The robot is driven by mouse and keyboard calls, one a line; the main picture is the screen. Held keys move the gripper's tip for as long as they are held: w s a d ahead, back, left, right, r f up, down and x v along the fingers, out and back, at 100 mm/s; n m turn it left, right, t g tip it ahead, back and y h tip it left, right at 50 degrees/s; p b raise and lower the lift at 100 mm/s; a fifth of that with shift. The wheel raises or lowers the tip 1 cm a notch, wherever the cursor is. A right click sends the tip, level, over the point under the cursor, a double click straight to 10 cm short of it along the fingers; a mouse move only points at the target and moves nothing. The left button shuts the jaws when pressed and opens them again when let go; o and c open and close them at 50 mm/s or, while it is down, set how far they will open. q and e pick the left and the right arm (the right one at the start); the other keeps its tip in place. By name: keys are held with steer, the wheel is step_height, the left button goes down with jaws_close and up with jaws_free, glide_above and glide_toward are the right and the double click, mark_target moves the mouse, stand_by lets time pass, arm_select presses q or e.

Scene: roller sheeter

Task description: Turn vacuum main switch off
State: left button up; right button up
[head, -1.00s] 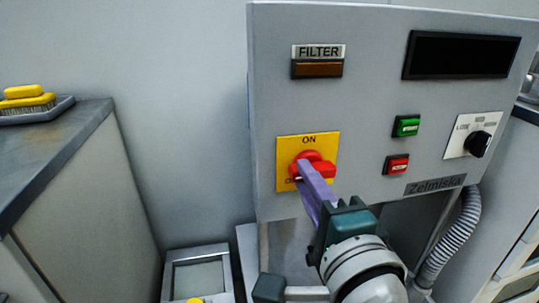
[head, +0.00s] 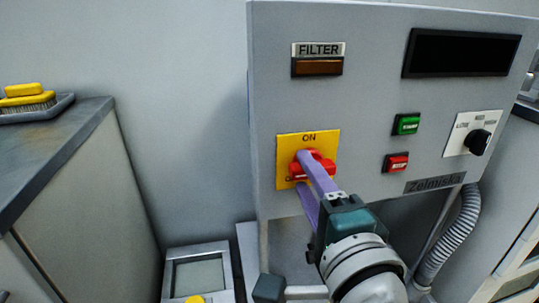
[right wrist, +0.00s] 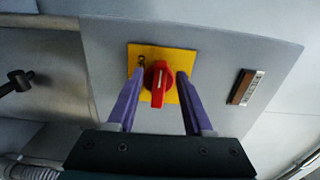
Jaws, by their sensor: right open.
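The main switch is a red rotary knob (head: 324,166) on a yellow plate (head: 287,145) marked ON at its top, low on the left of the grey control panel. Its handle lies roughly level in the head view. In the right wrist view the red knob (right wrist: 158,85) sits between the two purple fingers. My right gripper (head: 302,173) is open, one finger above and one below the knob; it also shows in the right wrist view (right wrist: 160,74). Contact with the knob cannot be told. The fingers hide part of the knob and the lower lettering. My left gripper is out of view.
The panel (head: 375,110) also bears a brown FILTER indicator (head: 317,68), a dark display (head: 460,54), a green button (head: 406,124), a red button (head: 396,162) and a black selector (head: 478,142). A corrugated hose (head: 461,231) hangs below. A counter (head: 60,130) stands at left.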

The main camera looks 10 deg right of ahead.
steer(key=s, duration=1)
steer(key=shift+d+p, duration=0.2)
steer(key=shift+p, duration=0.2)
